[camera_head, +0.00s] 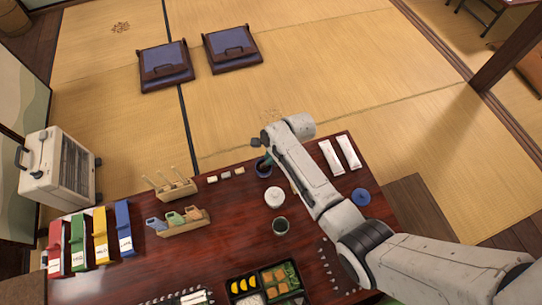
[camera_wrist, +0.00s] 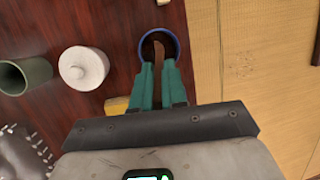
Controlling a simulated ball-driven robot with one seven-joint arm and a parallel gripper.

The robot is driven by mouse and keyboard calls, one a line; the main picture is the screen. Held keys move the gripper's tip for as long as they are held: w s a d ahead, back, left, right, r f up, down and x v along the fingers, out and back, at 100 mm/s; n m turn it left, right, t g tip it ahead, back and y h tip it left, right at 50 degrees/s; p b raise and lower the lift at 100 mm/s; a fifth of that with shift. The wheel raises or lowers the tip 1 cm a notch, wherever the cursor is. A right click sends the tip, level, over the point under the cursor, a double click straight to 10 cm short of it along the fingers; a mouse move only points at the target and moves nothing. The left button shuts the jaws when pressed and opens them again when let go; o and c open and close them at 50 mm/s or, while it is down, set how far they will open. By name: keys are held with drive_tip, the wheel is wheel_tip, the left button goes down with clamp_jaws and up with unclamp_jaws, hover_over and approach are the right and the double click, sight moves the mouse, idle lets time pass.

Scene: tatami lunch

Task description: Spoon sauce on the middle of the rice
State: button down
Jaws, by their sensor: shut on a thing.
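A blue-rimmed bowl (camera_head: 263,171) with dark content stands near the table's far edge. It also shows in the wrist view (camera_wrist: 176,42). My gripper (camera_wrist: 159,70), with teal fingers, points at this bowl and is shut on a thin brown spoon (camera_wrist: 160,52). The spoon reaches down into the bowl; its lower end cannot be made out. In the head view my arm partly hides the gripper. A black lunch box (camera_head: 230,276) lies at the near edge, cut off by the frame, with white rice (camera_head: 251,299) in its near-left compartment.
A white lidded pot (camera_head: 275,196) and a green cup (camera_head: 280,226) stand between bowl and lunch box. A wooden rack (camera_head: 184,222), several colored boxes (camera_head: 100,235), white packets (camera_head: 331,157) and a blue round item (camera_head: 361,197) are also on the table.

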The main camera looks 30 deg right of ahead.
drive_tip(key=shift+f, duration=0.4)
idle(1.6)
drive_tip(key=shift+s+r, duration=0.1)
wheel_tip(320, 180, up, 7)
drive_tip(key=p, duration=0.7)
drive_tip(key=shift+p, duration=0.35)
idle(0.6)
drive_tip(key=s+a+r+n+g+p, duration=0.1)
drive_tip(key=s+r+n+g+p, duration=0.2)
drive_tip(key=r+n, duration=0.7)
drive_tip(key=s+a+r+n+g+h+p, duration=0.1)
drive_tip(key=s+r+n+g+p, duration=0.2)
drive_tip(key=r+n, duration=0.7)
drive_tip(key=shift+s+r+p, duration=0.3)
drive_tip(key=shift+r+p, duration=0.1)
drive_tip(key=shift+p, duration=0.6)
